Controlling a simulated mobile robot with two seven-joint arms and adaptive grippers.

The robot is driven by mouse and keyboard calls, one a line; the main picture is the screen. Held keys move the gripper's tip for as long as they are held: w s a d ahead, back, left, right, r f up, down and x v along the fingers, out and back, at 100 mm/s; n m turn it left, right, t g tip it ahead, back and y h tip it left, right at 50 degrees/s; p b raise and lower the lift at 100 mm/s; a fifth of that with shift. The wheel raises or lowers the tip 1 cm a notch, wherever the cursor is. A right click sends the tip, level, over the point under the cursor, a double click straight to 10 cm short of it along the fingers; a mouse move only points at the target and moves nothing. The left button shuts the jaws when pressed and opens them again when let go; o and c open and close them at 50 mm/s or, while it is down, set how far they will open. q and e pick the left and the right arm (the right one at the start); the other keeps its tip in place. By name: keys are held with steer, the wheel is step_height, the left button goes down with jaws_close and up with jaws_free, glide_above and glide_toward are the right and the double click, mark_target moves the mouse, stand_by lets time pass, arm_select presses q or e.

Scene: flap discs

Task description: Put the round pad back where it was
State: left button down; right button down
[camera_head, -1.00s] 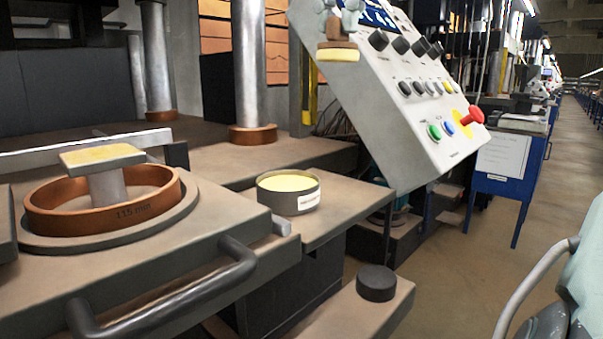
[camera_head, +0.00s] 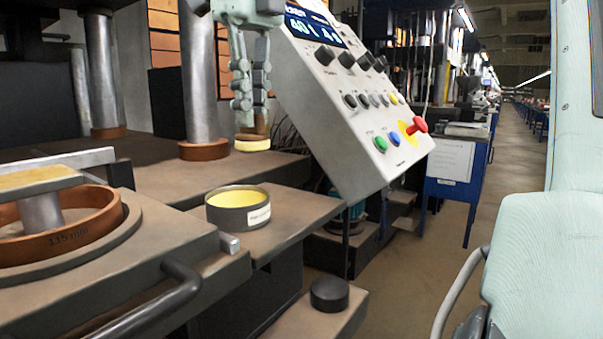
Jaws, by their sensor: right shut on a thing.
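The round pad (camera_head: 252,146) has a pale yellow underside and a brown upper part. My right gripper (camera_head: 252,122) comes down from the top of the head view and is shut on the pad's brown part. It holds the pad roughly level, just left of the control panel. A dark round tin (camera_head: 238,217) with yellow inside and a white label stands below it, slightly to the left, on the side shelf. The pad appears apart from the tin. My left gripper is not in view.
The sloped control panel (camera_head: 350,120) with knobs and a red button is close on the right. A metal column (camera_head: 197,80) stands left of the gripper. A copper ring (camera_head: 90,228) sits at left. A black round piece (camera_head: 329,293) is on the lower ledge.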

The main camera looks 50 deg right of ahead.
steer(key=d+f, duration=0.1)
steer(key=d, duration=0.1)
steer(key=s+d+f, duration=0.1)
steer(key=d+f, duration=0.1)
steer(key=d, duration=0.1)
steer(key=s+d+f, duration=0.1)
steer(key=d+f, duration=0.1)
steer(key=d, duration=0.1)
steer(key=shift+s+f, duration=0.1)
steer(key=shift+s, duration=0.1)
step_height(320, 180, down, 3)
steer(key=shift+f, duration=0.35)
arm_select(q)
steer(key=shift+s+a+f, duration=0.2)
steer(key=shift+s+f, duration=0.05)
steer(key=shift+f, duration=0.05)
arm_select(e)
steer(key=shift+f, duration=0.1)
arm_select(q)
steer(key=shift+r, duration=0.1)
arm_select(e)
steer(key=shift+f, duration=0.1)
steer(key=c, duration=1.6)
jaws_free()
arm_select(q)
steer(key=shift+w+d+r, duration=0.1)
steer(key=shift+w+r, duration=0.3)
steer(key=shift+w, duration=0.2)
arm_select(e)
steer(key=shift+o, duration=0.2)
